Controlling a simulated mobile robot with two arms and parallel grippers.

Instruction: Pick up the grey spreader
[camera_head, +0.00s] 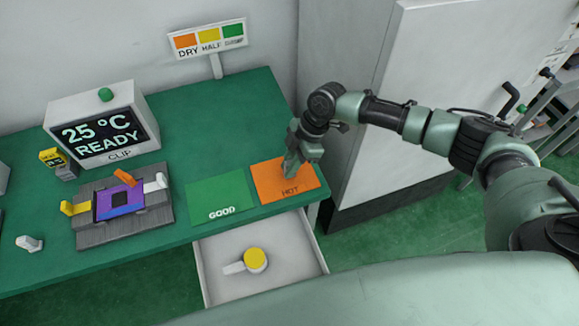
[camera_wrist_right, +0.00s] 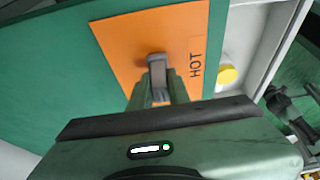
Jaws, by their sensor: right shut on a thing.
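My right gripper (camera_head: 292,166) points down over the orange HOT mat (camera_head: 270,183) at the right of the green table. In the right wrist view its fingers (camera_wrist_right: 158,82) are shut on a small grey piece, which I take to be the grey spreader (camera_wrist_right: 156,61). The grey piece shows against the orange mat (camera_wrist_right: 120,40); I cannot tell whether it touches the mat. In the head view the gripper hides it. My left gripper is not in view.
A green GOOD mat (camera_head: 217,192) lies left of the orange one. A grey fixture (camera_head: 95,234) with coloured levers, a display box (camera_head: 60,105) reading 25 °C READY and a small white piece (camera_head: 28,243) are further left. An open drawer (camera_head: 215,290) holds a yellow-topped item (camera_head: 255,260).

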